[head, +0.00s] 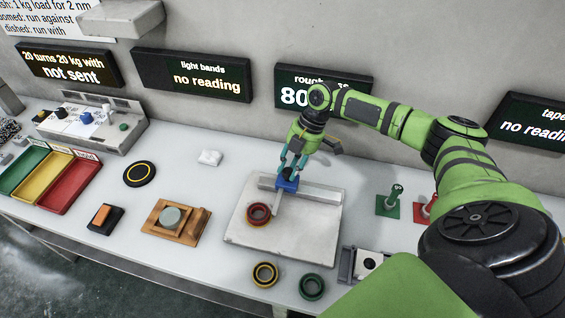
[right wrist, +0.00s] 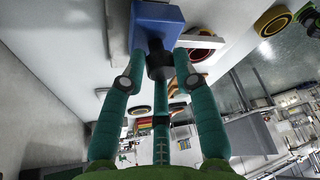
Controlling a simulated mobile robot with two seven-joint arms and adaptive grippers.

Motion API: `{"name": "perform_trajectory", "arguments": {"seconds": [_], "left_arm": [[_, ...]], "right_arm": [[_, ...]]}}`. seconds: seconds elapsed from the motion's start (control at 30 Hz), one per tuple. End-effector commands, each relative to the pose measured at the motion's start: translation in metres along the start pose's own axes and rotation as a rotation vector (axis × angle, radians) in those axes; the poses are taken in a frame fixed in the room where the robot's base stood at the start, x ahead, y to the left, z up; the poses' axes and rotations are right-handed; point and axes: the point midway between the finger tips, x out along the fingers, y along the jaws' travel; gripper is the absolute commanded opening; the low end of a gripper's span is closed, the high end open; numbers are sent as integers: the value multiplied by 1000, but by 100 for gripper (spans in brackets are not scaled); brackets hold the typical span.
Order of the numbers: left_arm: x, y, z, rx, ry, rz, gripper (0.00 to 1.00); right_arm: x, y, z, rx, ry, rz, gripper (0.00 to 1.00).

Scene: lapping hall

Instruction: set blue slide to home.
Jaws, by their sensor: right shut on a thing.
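The blue slide (head: 287,185) sits on a grey rail (head: 318,192) near the back of a pale square plate (head: 300,236). A thin grey bar runs forward from the slide over the plate, beside a red ring (head: 258,214). My right gripper (head: 290,171) reaches down from above and is shut on the blue slide. In the right wrist view the fingers (right wrist: 160,58) close on a dark knob under the blue block (right wrist: 158,22). My left gripper is in neither view.
A yellow-marked ring (head: 265,274) and a green ring (head: 312,286) lie in front of the plate. A wooden block with a round grey piece (head: 172,217) stands to its left. Green and red stands (head: 388,205) are to the right. Several display panels (head: 190,76) line the wall behind.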

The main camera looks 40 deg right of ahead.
Motion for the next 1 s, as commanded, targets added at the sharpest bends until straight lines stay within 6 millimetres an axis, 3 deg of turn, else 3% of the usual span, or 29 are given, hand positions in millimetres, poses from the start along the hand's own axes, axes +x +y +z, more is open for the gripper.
{"name": "perform_trajectory", "arguments": {"seconds": [0.03, 0.2, 0.6, 0.63, 0.67, 1.0], "left_arm": [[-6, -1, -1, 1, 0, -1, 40], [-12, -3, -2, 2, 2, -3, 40], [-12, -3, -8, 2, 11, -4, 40], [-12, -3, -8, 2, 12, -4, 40], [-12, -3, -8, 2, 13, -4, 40], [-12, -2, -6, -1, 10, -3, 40]], "right_arm": [[-4, -13, 8, 4, -2, -16, 0], [-10, -33, 26, 3, -1, -18, 0], [-12, -39, 31, 0, -2, -19, 0], [-11, -39, 31, 0, -2, -19, 38], [-11, -39, 31, 0, -1, -19, 50], [-13, -36, 31, 0, -2, -10, 52]]}}
